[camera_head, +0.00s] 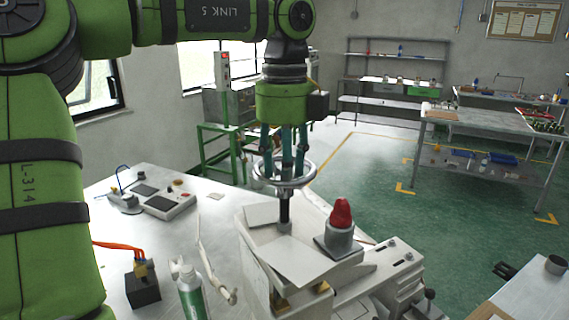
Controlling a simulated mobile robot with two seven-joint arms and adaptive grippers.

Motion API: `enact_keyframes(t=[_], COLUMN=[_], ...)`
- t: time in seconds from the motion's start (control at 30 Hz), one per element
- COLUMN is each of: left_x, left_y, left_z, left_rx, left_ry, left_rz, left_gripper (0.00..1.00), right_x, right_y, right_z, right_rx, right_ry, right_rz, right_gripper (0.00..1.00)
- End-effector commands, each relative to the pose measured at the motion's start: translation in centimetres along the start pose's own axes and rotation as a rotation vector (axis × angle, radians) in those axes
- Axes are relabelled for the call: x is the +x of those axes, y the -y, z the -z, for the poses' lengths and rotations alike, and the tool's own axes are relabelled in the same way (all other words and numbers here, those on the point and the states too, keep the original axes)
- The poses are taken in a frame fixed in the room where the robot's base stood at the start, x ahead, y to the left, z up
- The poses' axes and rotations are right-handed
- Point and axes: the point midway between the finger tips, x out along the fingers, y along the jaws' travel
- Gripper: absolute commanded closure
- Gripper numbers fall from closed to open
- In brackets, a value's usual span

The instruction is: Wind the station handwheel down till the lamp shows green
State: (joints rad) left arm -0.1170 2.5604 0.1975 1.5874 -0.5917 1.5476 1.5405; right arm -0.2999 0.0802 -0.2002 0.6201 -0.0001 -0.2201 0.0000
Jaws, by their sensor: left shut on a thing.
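The handwheel (307,178) is a shiny metal ring on a dark upright shaft (284,207). The shaft rises from the pale box-shaped station (258,265) on the bench. The lamp (341,213) on the station's top right shows red, on a grey base. My left gripper (283,170) points straight down over the wheel. Its teal fingers reach into the ring and are shut on the handwheel. The exact finger contact is partly hidden by the rim. My right gripper is not in view.
The metal bench (120,225) holds a control box (165,203), a white-green tube (189,289) and a black block with orange cable (143,288) left of the station. A green stand (213,145) is behind. Shelves and a side table (480,122) stand beyond open green floor.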

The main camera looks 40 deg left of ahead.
Motion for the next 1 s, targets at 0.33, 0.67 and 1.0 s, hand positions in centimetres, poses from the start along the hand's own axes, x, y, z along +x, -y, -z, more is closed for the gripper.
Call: enact_keyframes(t=[0.33, 0.67, 1.0], left_x=[-0.6, -6.0, -7.7], left_y=[0.1, -0.2, -0.4], left_z=[-0.2, 0.3, 0.5], left_rx=[-0.002, -0.001, 0.000], left_ry=[0.004, 0.003, 0.004], left_rz=[0.002, 0.004, 0.000], left_gripper=[0.65, 0.65, 0.65], right_x=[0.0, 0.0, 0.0], right_y=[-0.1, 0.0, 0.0], right_z=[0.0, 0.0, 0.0], right_rx=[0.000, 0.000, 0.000], right_ry=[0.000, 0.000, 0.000], right_rz=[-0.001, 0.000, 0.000], right_gripper=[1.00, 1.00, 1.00])
